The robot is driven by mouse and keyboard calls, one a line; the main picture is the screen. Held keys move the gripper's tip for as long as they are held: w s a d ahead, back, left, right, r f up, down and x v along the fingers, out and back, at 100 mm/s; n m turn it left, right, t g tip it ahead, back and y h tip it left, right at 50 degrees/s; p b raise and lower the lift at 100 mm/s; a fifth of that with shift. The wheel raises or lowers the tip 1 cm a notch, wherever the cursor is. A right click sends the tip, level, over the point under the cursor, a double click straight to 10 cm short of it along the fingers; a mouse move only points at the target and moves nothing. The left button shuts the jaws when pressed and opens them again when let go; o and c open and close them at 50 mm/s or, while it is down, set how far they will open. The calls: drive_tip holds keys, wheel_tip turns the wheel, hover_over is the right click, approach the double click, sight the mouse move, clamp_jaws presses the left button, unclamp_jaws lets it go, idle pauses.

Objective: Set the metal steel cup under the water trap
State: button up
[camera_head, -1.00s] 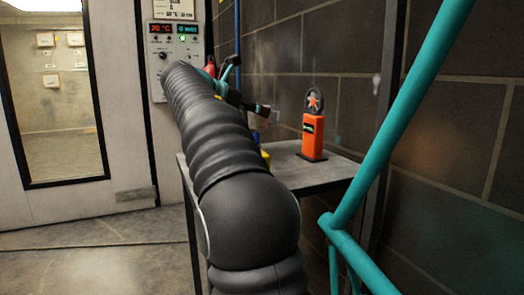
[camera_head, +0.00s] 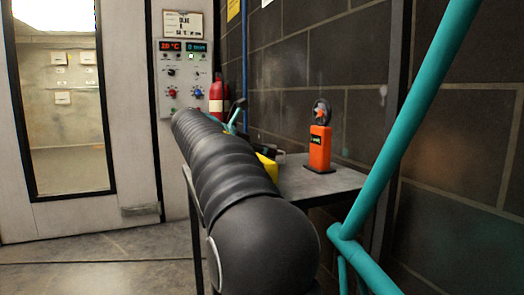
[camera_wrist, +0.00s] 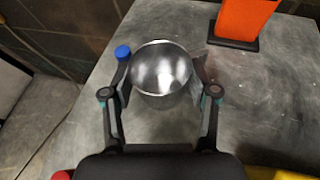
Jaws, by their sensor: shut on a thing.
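In the head view my arm hides the cup and most of the gripper. I cannot make out the water trap for certain.
An orange device (camera_head: 319,148) with a dark round top stands on the table near the block wall. A yellow thing (camera_head: 267,166) lies on the near left part of the table. A red extinguisher (camera_head: 216,98) is behind. A teal tube frame (camera_head: 400,130) rises at the right.

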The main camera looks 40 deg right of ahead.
drive_tip(key=o, duration=1.3)
drive_tip(key=shift+f, duration=0.1)
